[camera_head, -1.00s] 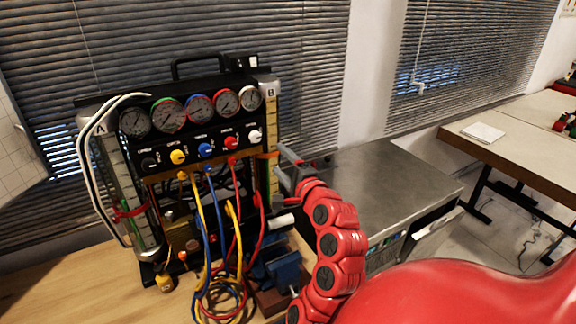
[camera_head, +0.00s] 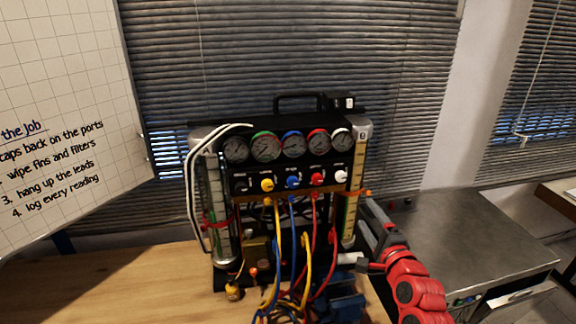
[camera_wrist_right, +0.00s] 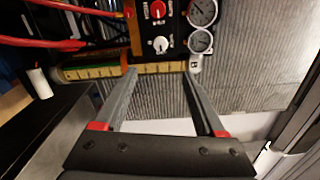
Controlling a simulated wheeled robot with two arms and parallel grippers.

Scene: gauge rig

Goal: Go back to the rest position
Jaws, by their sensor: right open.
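My red right arm comes in from the lower right in the head view. Its grey right gripper (camera_head: 369,222) is beside the right end of the gauge rig (camera_head: 330,187). In the right wrist view the right gripper (camera_wrist_right: 160,82) is open, with nothing between its two fingers. The fingertips point at the yellow scale column (camera_wrist_right: 95,71) on the rig's side; I cannot tell whether they touch it. My left gripper is not in view.
The rig stands on a wooden bench (camera_head: 110,285), with coloured hoses (camera_head: 293,235) hanging in front. A blue vise (camera_head: 343,305) is close below the right gripper. A metal-topped cabinet (camera_head: 470,245) stands to the right. A whiteboard (camera_head: 60,90) hangs at left.

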